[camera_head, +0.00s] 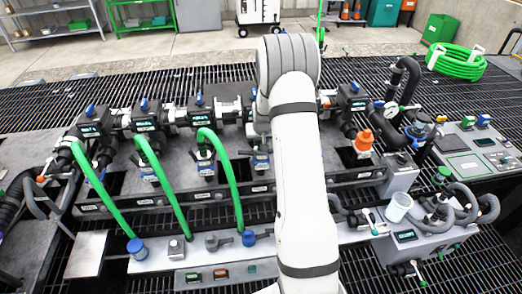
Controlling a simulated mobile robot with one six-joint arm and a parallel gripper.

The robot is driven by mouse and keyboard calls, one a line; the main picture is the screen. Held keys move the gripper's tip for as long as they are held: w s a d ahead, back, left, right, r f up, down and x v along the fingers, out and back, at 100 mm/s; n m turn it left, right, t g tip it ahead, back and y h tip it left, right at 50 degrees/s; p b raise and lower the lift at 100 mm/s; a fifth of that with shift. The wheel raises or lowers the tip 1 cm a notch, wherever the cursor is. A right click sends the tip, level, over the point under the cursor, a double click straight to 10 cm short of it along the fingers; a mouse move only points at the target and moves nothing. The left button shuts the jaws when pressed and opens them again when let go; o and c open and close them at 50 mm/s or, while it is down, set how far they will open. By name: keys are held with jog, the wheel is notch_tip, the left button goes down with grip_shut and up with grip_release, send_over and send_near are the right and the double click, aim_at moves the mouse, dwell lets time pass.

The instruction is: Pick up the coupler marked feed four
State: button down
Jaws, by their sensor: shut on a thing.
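No label reading feed four can be made out, so I cannot tell which coupler it is. The manifold (118,201) carries a row of black valve bodies with small green displays. Three green hoses (225,180) arch from it down toward the front panel (150,262). Blue-marked couplers hang below the valve bodies, one at left centre (206,168) and one just left of my arm (261,163). My white arm (299,190) reaches over the middle and hides part of the manifold. My gripper is hidden behind the arm, so its hold does not show.
A blue cap (137,247) and other fittings stand on the front panel. At right are an orange fitting (364,141), a gauge (391,110), a white cup (398,206) and grey hoses (465,205). A coiled green hose (456,61) lies on the open grating behind.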

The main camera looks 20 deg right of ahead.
notch_tip(320, 180, up, 10)
jog(key=shift+r+b, duration=0.1)
jog(key=shift+b, duration=0.45)
jog(key=shift+a, duration=0.1)
